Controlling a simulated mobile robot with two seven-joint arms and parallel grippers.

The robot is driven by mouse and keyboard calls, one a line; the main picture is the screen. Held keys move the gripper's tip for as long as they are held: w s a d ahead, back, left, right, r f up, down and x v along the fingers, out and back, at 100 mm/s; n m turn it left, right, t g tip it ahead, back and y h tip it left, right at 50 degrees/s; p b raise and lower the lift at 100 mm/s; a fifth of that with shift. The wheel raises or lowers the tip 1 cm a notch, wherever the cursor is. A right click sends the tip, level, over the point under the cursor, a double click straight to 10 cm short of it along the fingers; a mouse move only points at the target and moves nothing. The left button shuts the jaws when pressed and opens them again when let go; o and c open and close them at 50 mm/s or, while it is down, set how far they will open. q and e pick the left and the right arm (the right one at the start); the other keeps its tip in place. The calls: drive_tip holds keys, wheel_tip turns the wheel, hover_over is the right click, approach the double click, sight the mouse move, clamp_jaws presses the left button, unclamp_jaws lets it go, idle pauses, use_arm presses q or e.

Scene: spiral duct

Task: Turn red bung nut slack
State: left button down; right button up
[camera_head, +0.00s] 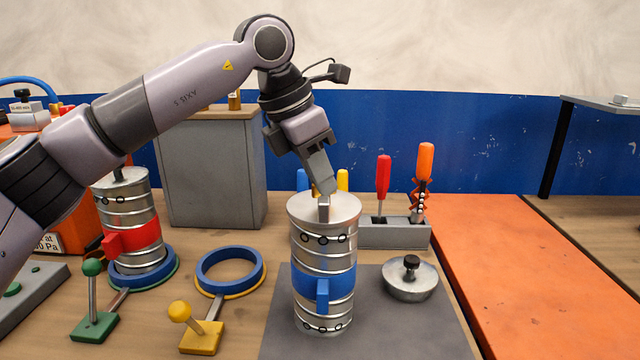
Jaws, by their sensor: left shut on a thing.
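A ribbed metal can with a red band (148,236) stands upright at the left in a blue and green ring. A red block (112,243) sticks out from its band. Its top is partly hidden by my left arm, and I cannot make out a red nut there. A second ribbed can with a blue band (340,283) stands upright on a dark grey mat (400,330). My left gripper (322,187) points down over this can's lid and is shut on a small grey upright piece (323,209) at its top. My right gripper is out of view.
An empty blue ring (230,252) with a yellow-knobbed lever (181,312) lies between the cans. A green-knobbed lever (92,268) stands at left. A round metal lid (410,280) lies on the mat. Behind is a rack (395,234) of tools. An orange surface (520,260) at right is clear.

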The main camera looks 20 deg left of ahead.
use_arm(q)
drive_tip(key=n+t+y+b, duration=0.1)
drive_tip(key=n, duration=0.3)
drive_tip(key=shift+d+b, duration=0.15)
drive_tip(key=shift+b, duration=0.2)
drive_tip(key=shift+n+y+b, duration=0.3)
drive_tip(key=shift+n+y, duration=0.3)
drive_tip(key=shift+n, duration=0.5)
drive_tip(key=c, duration=1.5)
unclamp_jaws()
drive_tip(key=shift+s, duration=0.1)
drive_tip(key=shift+r, duration=0.15)
